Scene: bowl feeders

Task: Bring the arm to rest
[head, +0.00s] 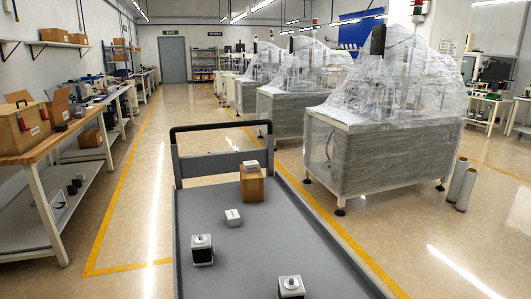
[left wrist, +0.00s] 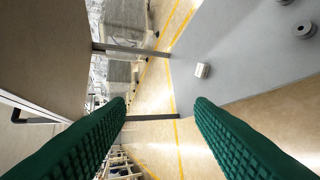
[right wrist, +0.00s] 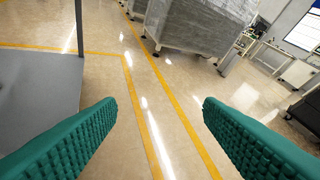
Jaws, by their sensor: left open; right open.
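My left gripper (left wrist: 160,103) shows in the left wrist view as two green ridged fingers, wide apart with nothing between them. My right gripper (right wrist: 160,101) shows in the right wrist view, also open and empty, with floor beyond its fingers. Neither gripper nor arm shows in the head view. The grey cart (head: 200,272) stands in front of me. On it are a cardboard box (head: 252,186) with a white item (head: 251,165) on top, a small white box (head: 233,218), and two dark-and-white blocks with round tops (head: 202,250) (head: 291,286).
The cart has a dark push handle (head: 220,126) at its far end. Wrapped machines (head: 380,150) stand to the right, with two plastic rolls (head: 461,184) beside them. A wooden workbench (head: 60,140) runs along the left. The floor between bench and cart is clear.

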